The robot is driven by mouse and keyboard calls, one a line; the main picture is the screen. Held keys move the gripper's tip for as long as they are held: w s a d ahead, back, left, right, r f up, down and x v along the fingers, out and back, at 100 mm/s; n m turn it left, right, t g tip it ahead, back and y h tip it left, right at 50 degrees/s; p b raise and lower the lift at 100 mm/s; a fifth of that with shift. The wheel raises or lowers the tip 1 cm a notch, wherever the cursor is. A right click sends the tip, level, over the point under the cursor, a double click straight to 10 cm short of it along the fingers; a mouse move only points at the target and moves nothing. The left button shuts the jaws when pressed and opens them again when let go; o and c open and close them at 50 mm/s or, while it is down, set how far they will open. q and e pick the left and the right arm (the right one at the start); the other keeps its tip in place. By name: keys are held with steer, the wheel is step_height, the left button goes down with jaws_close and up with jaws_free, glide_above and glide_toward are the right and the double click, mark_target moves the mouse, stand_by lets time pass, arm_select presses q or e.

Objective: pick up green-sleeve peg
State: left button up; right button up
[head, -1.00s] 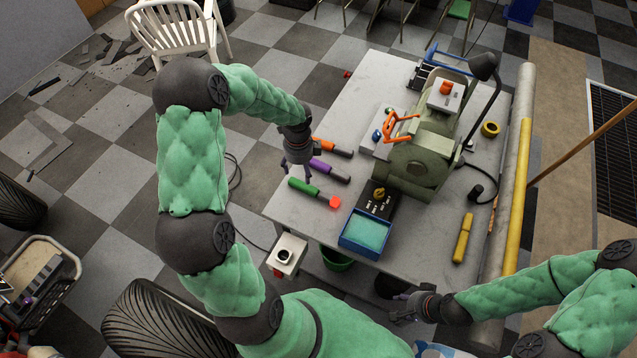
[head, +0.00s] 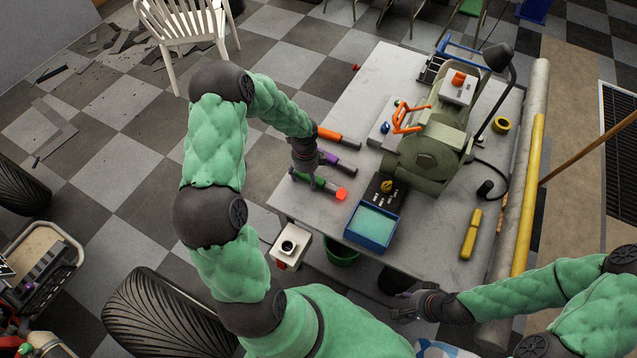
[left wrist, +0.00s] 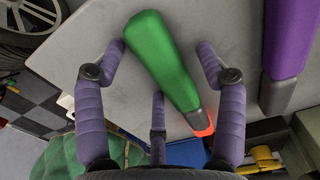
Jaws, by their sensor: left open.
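The green-sleeve peg (head: 318,184) lies on the grey table (head: 385,80), with its red tip toward the right in the head view. In the left wrist view the green sleeve (left wrist: 160,55) shows large, running from the top toward the red tip at lower right. My left gripper (head: 309,181) is open over the peg, and its purple fingers (left wrist: 160,65) stand on both sides of the sleeve. I cannot tell whether any finger touches it. My right gripper (head: 400,306) is near the table's front edge, away from the peg; its opening is too small to judge.
A purple-sleeve peg (head: 338,163) and an orange-sleeve peg (head: 338,137) lie just beyond the green one. A blue tray (head: 371,229) and a green machine (head: 428,150) stand to the right. A yellow-handled tool (head: 470,235) lies further right.

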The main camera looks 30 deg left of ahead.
arm_select(q)
steer(key=shift+c, duration=0.3)
steer(key=c, duration=1.2)
steer(key=shift+r, duration=0.2)
